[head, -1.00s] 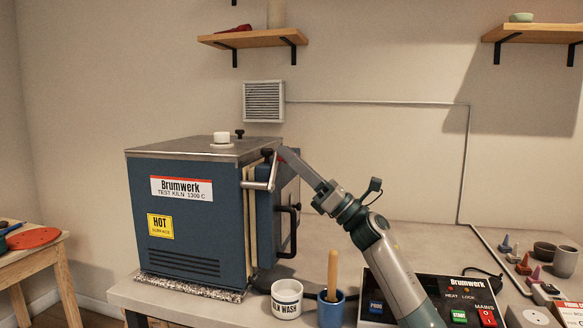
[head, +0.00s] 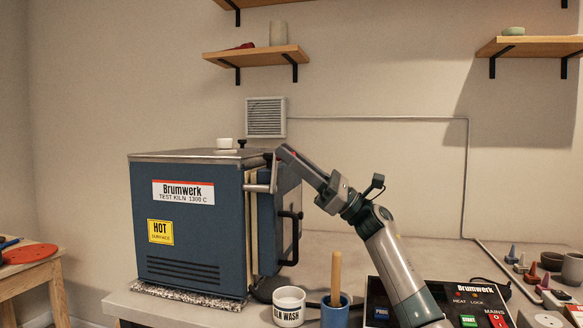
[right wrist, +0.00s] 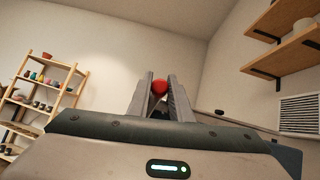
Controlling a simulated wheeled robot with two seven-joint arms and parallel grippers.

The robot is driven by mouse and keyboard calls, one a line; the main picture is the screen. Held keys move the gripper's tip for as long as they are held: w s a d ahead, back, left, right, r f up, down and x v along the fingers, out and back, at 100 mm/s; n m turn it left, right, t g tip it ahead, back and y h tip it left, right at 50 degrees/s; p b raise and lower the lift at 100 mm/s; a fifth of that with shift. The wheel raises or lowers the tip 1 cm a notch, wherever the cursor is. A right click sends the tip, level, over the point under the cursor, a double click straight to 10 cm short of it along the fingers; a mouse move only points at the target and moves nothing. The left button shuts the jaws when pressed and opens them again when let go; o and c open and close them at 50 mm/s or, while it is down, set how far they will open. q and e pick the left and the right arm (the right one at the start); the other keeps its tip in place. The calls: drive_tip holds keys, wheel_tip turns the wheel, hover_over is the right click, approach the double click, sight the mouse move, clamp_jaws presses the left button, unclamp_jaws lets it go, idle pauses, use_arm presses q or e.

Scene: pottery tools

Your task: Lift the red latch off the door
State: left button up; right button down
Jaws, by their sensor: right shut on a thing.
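The blue kiln (head: 200,240) stands on the bench at left, with its door (head: 288,200) on the right side and a black handle (head: 294,237) on it. A silver lever (head: 262,187) shows at the door's front edge. My right gripper (head: 281,150) is at the door's top corner, its fingers sloping up to the left. It is shut on the red latch, whose round red end (right wrist: 159,87) shows between the fingertips in the right wrist view. The fingers hide most of the latch, and I cannot tell whether it is clear of the door. My left gripper is not in view.
A white wash pot (head: 288,306), a blue cup (head: 334,311) with a wooden handle and a black control box (head: 450,300) stand in front. Small cones and cups are at far right. Wall shelves (head: 257,56) hang above. Open air lies above the kiln.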

drive_tip(key=shift+s+a+f+n+g, duration=0.1)
drive_tip(key=shift+s+n+g, duration=0.05)
drive_tip(key=shift+n+g, duration=0.35)
drive_tip(key=shift+s+a+f+n+g, duration=0.1)
drive_tip(key=shift+s+n+g, duration=0.05)
drive_tip(key=shift+n+g, duration=0.3)
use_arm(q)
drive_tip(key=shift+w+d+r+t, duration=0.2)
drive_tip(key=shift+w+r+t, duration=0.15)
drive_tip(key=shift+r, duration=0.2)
use_arm(e)
drive_tip(key=shift+s+a+r+n+g+h, duration=0.1)
drive_tip(key=shift+s+n+g+h, duration=0.2)
drive_tip(key=shift+n+g, duration=0.7)
drive_tip(key=shift+s+a+n+g+h, duration=0.1)
drive_tip(key=shift+s+n+g+h, duration=0.25)
drive_tip(key=shift+n+g, duration=0.6)
drive_tip(key=shift+s+a+r+n+g+h, duration=0.15)
drive_tip(key=shift+s+n+g, duration=0.35)
drive_tip(key=shift+n, duration=0.8)
drive_tip(key=shift+w+f, duration=0.1)
drive_tip(key=shift+f, duration=0.05)
drive_tip(key=c, duration=1.6)
unclamp_jaws()
drive_tip(key=shift+d, duration=0.1)
